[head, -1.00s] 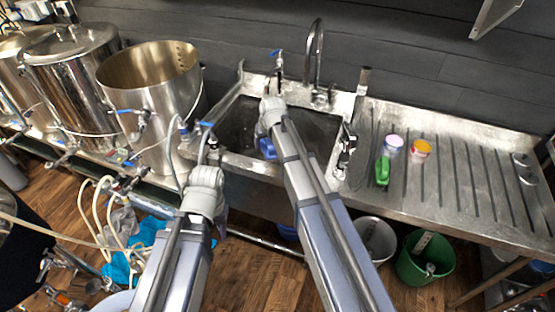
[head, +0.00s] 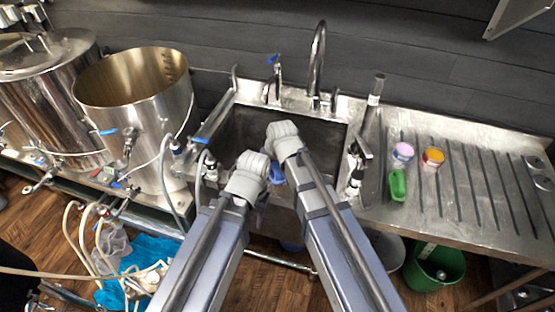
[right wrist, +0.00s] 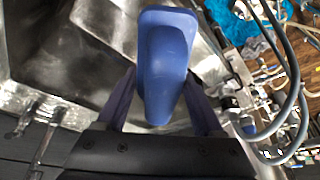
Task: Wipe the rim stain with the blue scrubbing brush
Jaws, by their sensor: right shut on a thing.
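The blue scrubbing brush (right wrist: 167,65) is gripped between the fingers of my right gripper (right wrist: 160,100), handle block toward the camera; its bristles are hidden. In the head view only a small blue part of the brush (head: 276,174) shows below my right wrist, over the front of the sink (head: 240,128). My left gripper (head: 262,205) is close beside it to the left, at the sink's front edge. It is mostly hidden behind its own wrist, so I cannot tell its opening. I cannot make out the rim stain in either view.
An open steel kettle (head: 135,100) stands left of the sink. A tall tap (head: 318,60) rises behind the basin. On the drainboard (head: 460,190) at right are a green item (head: 397,186), a purple-lidded jar (head: 402,155) and an orange-topped jar (head: 432,160). A green bucket (head: 435,268) is below.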

